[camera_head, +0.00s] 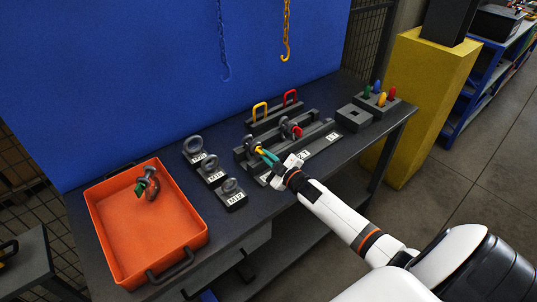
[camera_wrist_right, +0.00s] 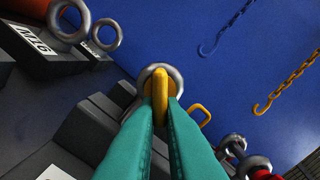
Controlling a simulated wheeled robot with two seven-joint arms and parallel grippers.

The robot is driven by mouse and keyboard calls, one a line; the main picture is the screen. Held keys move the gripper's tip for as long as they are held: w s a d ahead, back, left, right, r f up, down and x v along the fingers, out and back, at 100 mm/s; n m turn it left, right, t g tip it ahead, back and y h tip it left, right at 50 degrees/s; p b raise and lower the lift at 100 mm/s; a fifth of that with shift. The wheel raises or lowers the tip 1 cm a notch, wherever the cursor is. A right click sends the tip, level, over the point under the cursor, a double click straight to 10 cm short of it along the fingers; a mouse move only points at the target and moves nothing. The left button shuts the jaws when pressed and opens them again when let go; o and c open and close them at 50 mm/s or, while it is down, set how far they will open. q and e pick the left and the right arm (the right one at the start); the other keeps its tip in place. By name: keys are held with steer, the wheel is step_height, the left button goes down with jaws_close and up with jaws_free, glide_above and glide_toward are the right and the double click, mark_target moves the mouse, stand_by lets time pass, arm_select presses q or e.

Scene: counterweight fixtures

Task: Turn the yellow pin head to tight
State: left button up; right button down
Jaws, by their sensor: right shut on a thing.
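The yellow pin head (camera_head: 260,150) is at the near left end of the dark fixture (camera_head: 316,136). It shows upright in the right wrist view (camera_wrist_right: 160,88), in front of a grey metal ring (camera_wrist_right: 176,75). My right gripper (camera_head: 267,157) is shut on the yellow pin head, with one teal finger on each side of it. The fingers hide part of the pin and the fixture. I cannot tell from the picture how tight the pin is. My left gripper is not in view.
A red-pinned shackle (camera_head: 296,131) stands farther along the fixture. Yellow (camera_head: 260,108) and red (camera_head: 290,96) handles rise behind. Labelled blocks with eye bolts (camera_head: 212,170) stand left. An orange tray (camera_head: 192,243) holds a green-pinned shackle (camera_head: 147,185). Chains hang behind.

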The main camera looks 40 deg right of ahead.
steer(key=m, duration=0.4)
steer(key=shift+a+f+m+p, duration=0.15)
steer(key=shift+a+m+p, duration=0.1)
steer(key=shift+m+p, duration=0.1)
steer(key=shift+a+m, duration=0.2)
steer(key=shift+m, duration=1.65)
steer(key=shift+f, duration=0.1)
steer(key=c, duration=1.5)
jaws_free()
steer(key=shift+c, duration=0.2)
steer(key=s, duration=0.4)
steer(key=s+b, duration=0.1)
steer(key=s, duration=0.3)
steer(key=s+d, duration=0.1)
steer(key=s, duration=0.3)
steer(key=shift+b, duration=0.3)
steer(key=shift+s, duration=0.1)
